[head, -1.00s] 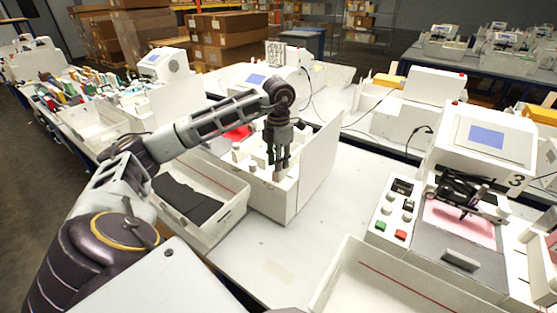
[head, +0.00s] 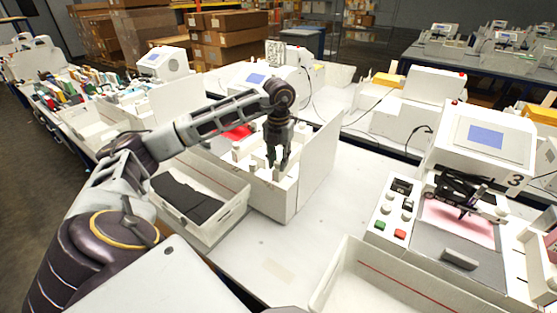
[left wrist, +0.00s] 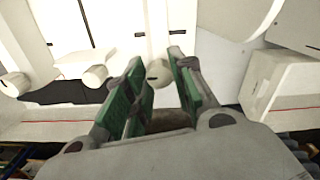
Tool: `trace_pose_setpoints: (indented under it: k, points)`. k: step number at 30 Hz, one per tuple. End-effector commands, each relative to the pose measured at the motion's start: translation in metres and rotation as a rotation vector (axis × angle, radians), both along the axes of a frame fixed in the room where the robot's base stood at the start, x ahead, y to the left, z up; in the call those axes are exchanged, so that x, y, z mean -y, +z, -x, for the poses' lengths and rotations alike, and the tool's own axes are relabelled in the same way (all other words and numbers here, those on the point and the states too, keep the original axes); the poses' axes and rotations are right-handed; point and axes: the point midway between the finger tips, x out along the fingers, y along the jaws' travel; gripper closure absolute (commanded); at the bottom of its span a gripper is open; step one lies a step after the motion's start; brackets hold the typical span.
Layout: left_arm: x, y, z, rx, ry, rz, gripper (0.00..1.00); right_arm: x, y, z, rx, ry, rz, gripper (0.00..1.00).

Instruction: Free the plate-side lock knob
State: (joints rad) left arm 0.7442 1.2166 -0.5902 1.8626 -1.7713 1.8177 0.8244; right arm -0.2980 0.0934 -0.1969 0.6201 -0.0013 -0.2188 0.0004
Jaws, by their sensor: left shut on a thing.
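My left gripper (head: 278,163) points down over the white plotter unit left of the table's middle. In the left wrist view its green-padded fingers (left wrist: 158,75) stand on either side of a white round knob (left wrist: 158,72) with a dark mark on its end, and are shut on it. In the head view the fingers mostly hide this knob. Another white knob (left wrist: 95,75) sits left of the fingers in the left wrist view. My right gripper is in neither view.
An upright white panel (head: 318,170) stands just right of my left gripper. A white bin (head: 222,222) with dark sheets stands in front of the unit. Machine 3 (head: 490,140) with buttons is at the right.

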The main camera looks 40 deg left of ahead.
Motion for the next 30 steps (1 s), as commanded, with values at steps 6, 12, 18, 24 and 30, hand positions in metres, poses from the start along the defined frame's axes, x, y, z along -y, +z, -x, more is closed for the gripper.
trace_pose_setpoints:
  k: [6, 12, 18, 24, 30]
  points:
    - [0.0002, -0.0004, 0.0003, -0.002, 0.015, 0.001, 0.99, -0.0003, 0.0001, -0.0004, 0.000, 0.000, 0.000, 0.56]
    - [0.0004, -0.0004, 0.0004, -0.002, 0.015, 0.001, 0.99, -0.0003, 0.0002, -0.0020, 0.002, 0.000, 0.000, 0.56]
    - [0.0003, -0.0004, 0.0003, -0.002, 0.014, 0.001, 0.58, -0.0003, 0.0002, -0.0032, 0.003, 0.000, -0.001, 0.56]
    - [0.0003, -0.0002, 0.0001, -0.001, 0.014, 0.000, 0.53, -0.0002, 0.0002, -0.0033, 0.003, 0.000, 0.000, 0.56]
    - [0.0002, 0.0004, 0.0000, 0.000, 0.014, 0.000, 0.53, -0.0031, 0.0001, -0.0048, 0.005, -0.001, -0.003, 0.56]
